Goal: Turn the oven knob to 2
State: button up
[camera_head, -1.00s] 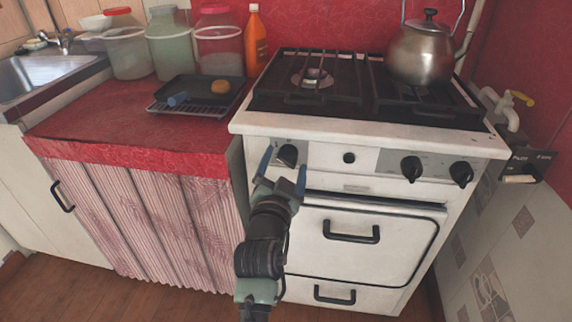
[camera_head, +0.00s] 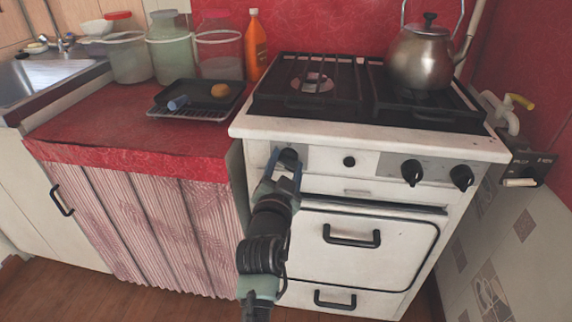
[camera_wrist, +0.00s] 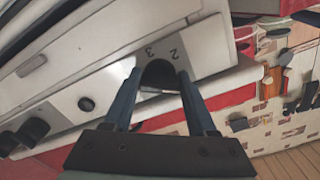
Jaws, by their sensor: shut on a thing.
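The oven knob (camera_head: 289,155) is the black leftmost knob on the white stove's front panel. My gripper (camera_head: 286,167) reaches it from below, with its blue fingers on either side. In the wrist view, the dark knob (camera_wrist: 158,73) sits between the two fingertips (camera_wrist: 158,84), and my gripper is shut on it. The numbers 3 and 2 (camera_wrist: 174,54) are printed on the panel beside the knob. The fingers hide part of the knob, and I cannot tell where its pointer is.
More black knobs (camera_head: 412,172) are to the right on the panel. The oven door handle (camera_head: 351,236) is below, right of my arm. A kettle (camera_head: 420,58) stands on the hob. A red counter (camera_head: 110,125) with a black tray (camera_head: 200,106) is on the left.

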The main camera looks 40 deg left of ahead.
jog(key=shift+n, duration=0.5)
jog(key=n+p, duration=0.2)
jog(key=n, duration=0.3)
jog(key=shift+n, duration=0.3)
jog(key=n+p, duration=0.1)
jog(key=n, duration=0.4)
jog(key=shift+f+n, duration=0.1)
jog(key=shift+n, duration=0.2)
jog(key=o, duration=1.4)
jog(key=shift+c, duration=0.2)
jog(key=p+v, duration=0.5)
jog(key=v, duration=0.8)
jog(key=shift+w+d, duration=0.1)
jog(key=shift+w, duration=0.05)
